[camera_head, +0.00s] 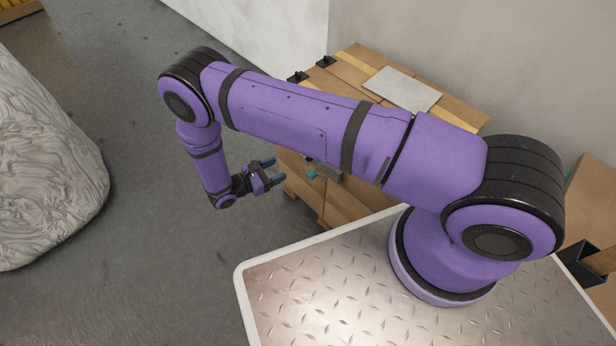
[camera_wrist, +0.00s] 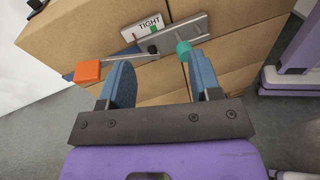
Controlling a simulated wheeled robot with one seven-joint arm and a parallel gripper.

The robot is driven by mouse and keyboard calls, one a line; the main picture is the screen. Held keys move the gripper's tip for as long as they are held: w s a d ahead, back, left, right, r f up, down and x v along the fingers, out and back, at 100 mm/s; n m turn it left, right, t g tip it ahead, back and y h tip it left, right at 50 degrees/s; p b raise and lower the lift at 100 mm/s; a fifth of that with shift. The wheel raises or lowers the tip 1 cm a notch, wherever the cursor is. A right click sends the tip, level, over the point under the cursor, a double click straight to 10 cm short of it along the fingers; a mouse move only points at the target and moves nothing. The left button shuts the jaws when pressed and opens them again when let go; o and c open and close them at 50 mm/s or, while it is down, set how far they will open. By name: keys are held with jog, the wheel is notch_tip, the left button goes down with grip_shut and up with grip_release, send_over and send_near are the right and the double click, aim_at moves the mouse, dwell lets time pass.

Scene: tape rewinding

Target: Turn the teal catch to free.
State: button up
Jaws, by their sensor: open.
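The teal catch (camera_wrist: 183,47) is a small rounded knob beside a grey metal bar (camera_wrist: 178,33) on the cardboard box's side. It also shows as a small teal spot in the head view (camera_head: 311,174). My gripper (camera_wrist: 157,60) is open, with its blue fingers pointing at the box face. The teal catch appears close to the right fingertip; I cannot tell whether they touch. In the head view my gripper (camera_head: 276,169) is left of the catch, apart from it. A white label (camera_wrist: 143,25) reading "TIGHT" sits above the bar, with a small red mark and a green mark.
An orange block (camera_wrist: 88,70) on a thin rod appears near the left finger. The cardboard box (camera_head: 352,60) carries a grey plate (camera_head: 402,89) and black fittings on top. A metal tread platform (camera_head: 310,290) is in front. Open grey floor (camera_head: 130,200) lies left.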

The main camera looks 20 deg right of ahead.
aim_at(308, 177)
jog(key=s+d+f+n+t, duration=0.1)
jog(key=s+f+n+t, duration=0.3)
jog(key=f, duration=0.5)
jog(key=shift+m+g, duration=0.4)
jog(key=shift+g, duration=0.1)
jog(key=x, duration=1)
jog(key=shift+s+d, duration=0.2)
jog(key=shift+d, duration=0.3)
jog(key=c, duration=0.9)
